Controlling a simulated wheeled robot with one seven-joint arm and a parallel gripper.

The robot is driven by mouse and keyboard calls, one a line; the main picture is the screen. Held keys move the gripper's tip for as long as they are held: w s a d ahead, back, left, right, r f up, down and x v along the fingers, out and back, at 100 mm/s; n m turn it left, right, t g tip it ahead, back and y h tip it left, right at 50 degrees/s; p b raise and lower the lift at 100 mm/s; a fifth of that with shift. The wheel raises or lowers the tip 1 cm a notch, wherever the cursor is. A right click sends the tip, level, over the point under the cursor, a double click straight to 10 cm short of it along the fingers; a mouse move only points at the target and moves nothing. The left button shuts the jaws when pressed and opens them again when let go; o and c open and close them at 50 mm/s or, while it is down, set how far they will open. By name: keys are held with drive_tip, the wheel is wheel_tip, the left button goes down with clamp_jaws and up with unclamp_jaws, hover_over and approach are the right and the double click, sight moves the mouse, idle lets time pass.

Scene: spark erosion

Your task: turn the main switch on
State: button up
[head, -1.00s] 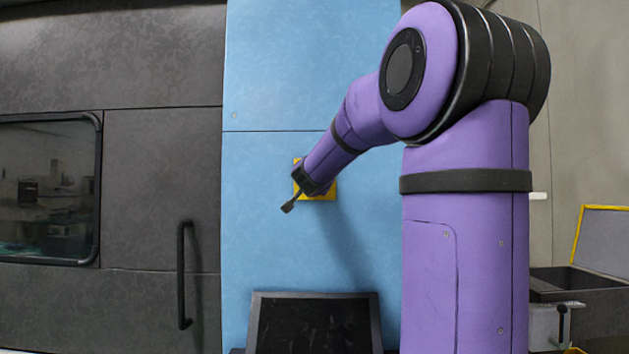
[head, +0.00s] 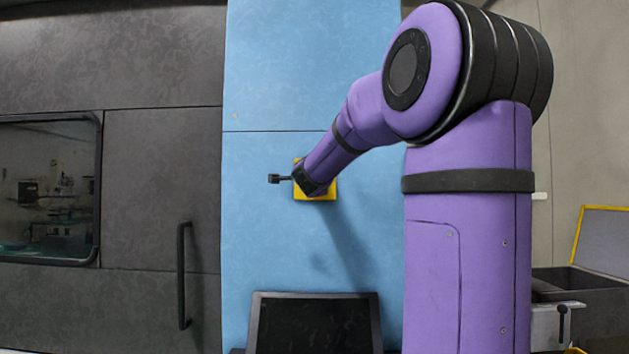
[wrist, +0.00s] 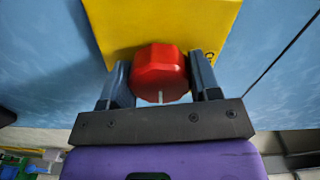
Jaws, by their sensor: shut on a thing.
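The main switch is a red knob (wrist: 159,68) on a yellow plate (head: 327,190), which is fixed to a blue panel. The yellow plate fills the upper middle of the wrist view (wrist: 155,22). My gripper (wrist: 160,80) is shut on the red knob, one dark finger on each side. A short white mark shows on the knob's near face, and part of a dark character shows on the plate beside the right finger. In the head view my gripper (head: 304,181) covers the knob and part of the plate.
A dark screen (head: 315,322) stands below the plate. A dark door with a vertical handle (head: 182,275) and a window (head: 45,188) is to the left. An open grey box (head: 590,280) is at the right. The blue panel (head: 270,240) around the plate is clear.

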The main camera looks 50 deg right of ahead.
drive_tip(key=shift+m, duration=0.5)
drive_tip(key=o, duration=0.9)
drive_tip(key=shift+s+a, duration=0.1)
drive_tip(key=v, duration=1)
drive_tip(key=shift+s+a, duration=0.15)
drive_tip(key=shift+s, duration=0.1)
